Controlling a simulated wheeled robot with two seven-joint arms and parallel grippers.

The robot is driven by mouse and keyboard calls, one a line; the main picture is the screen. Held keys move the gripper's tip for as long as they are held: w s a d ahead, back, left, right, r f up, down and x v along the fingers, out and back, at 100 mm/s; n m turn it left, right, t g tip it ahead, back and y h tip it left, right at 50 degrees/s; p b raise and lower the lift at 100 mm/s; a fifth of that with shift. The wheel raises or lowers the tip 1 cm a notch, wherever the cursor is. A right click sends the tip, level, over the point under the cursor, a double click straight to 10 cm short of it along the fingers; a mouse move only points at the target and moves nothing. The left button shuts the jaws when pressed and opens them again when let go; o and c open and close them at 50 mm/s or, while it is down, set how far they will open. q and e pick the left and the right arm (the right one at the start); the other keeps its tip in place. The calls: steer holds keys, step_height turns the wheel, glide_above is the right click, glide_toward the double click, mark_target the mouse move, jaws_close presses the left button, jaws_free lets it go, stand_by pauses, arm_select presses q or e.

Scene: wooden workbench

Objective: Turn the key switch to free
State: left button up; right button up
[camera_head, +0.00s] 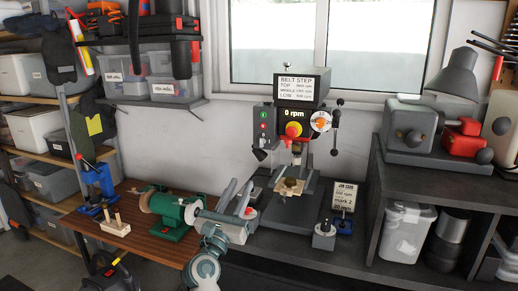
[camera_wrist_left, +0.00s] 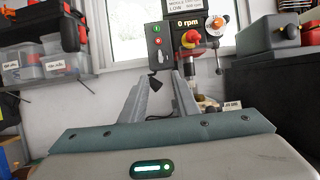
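The dial also shows in the left wrist view (camera_wrist_left: 215,24). A dark switch box (camera_head: 263,122) with a green and a red button is on its left side. I cannot tell which part is the key switch. My left gripper (camera_head: 236,197) is open and empty, in front of and below the drill head, touching nothing visible. My right gripper is out of view.
A wooden workpiece (camera_head: 289,187) lies on the drill table. A job card (camera_head: 344,198) stands to the right. A grey machine (camera_head: 407,130) and a lamp (camera_head: 457,85) stand on the right bench.

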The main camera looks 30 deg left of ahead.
arm_select(q)
steer(key=p, duration=0.4)
glide_toward(261, 144)
steer(key=x, duration=0.8)
steer(key=shift+r, duration=0.1)
steer(key=shift+c, duration=0.3)
jaws_close()
